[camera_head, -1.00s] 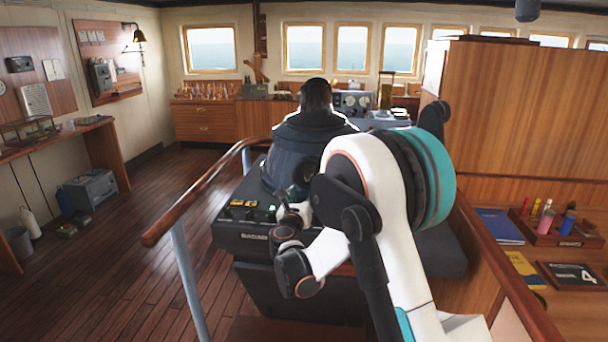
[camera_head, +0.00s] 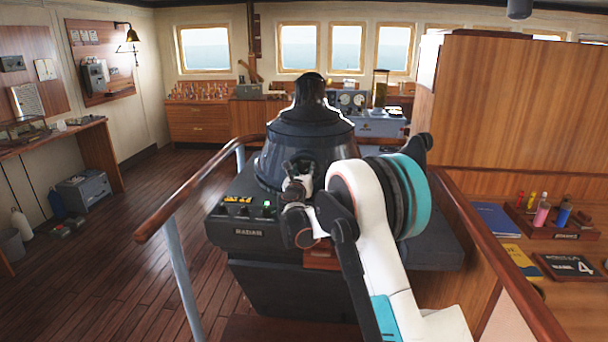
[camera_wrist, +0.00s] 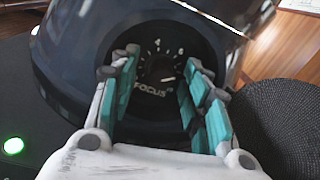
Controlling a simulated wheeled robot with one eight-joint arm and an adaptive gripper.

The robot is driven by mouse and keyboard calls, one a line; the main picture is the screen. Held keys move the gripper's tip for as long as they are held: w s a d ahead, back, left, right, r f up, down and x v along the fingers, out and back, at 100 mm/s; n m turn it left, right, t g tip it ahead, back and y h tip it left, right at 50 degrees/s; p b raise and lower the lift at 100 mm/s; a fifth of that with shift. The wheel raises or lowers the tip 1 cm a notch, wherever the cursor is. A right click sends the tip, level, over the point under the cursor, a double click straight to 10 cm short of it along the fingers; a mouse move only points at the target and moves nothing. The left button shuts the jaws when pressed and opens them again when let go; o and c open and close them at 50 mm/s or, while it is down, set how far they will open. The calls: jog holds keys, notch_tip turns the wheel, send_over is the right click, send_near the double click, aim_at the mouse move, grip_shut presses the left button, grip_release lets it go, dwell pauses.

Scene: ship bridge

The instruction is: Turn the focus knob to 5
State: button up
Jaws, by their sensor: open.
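The focus knob (camera_wrist: 158,72) is a dark round knob on a black recessed dial in the wrist view, with white tick marks, numbers and the word FOCUS below it. The digits are small; I cannot read the setting surely. My gripper (camera_wrist: 158,82) is open, with its teal-padded fingers on either side of the dial, pointing at it. I cannot tell whether the fingers touch the knob. In the head view, my gripper (camera_head: 297,170) is at the near face of the dark radar hood (camera_head: 305,135), and my arm hides the knob there.
The radar console (camera_head: 236,233) has several small knobs and a lit green button (camera_wrist: 13,146) left of the hood. A wooden handrail (camera_head: 190,197) runs along the left. A desk with a bottle rack (camera_head: 552,230) and books (camera_head: 497,222) is at right.

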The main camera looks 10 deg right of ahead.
grip_shut()
dwell(0.5)
jog(key=n, duration=1)
jog(key=shift+w+n, duration=0.1)
jog(key=shift+n, duration=0.2)
dwell(0.5)
grip_release()
